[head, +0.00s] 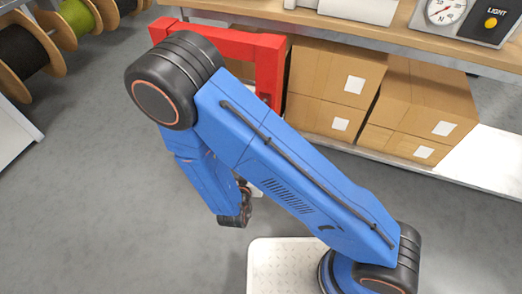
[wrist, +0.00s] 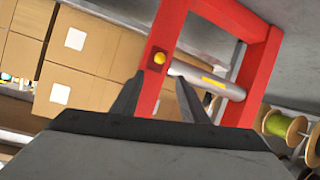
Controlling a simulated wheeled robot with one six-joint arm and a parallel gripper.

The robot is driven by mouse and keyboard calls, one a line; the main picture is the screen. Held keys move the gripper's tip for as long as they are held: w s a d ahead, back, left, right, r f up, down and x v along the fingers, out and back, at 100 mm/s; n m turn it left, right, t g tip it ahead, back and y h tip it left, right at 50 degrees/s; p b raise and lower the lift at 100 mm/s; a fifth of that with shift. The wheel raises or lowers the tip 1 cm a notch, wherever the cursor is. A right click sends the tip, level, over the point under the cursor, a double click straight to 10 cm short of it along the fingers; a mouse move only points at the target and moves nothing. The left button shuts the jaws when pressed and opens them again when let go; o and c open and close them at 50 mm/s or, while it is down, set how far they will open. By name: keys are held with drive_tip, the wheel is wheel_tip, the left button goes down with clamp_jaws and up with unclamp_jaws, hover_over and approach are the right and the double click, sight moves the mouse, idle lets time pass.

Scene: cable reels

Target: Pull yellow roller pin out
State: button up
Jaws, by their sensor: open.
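The yellow roller pin (wrist: 159,57) shows as a small round yellow knob on the face of a red post in the wrist view. The red frame (head: 268,62) stands left of the boxes in the head view, partly behind my arm. A grey roller (wrist: 215,80) with a yellow stripe runs between the frame's posts. My gripper (wrist: 160,92) is open and empty. Its two fingers point toward the post, with the pin beyond the fingertips and apart from them.
Cardboard boxes (head: 334,82) fill the lower shelf right of the red frame. The workbench (head: 365,35) above holds a dial and a light button panel (head: 466,20). Cable reels (head: 25,55) stand at the upper left. The grey floor left of my arm is clear.

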drive_tip(key=x, duration=1.4)
drive_tip(key=shift+w, duration=0.3)
drive_tip(key=shift+d+f, duration=0.1)
clamp_jaws()
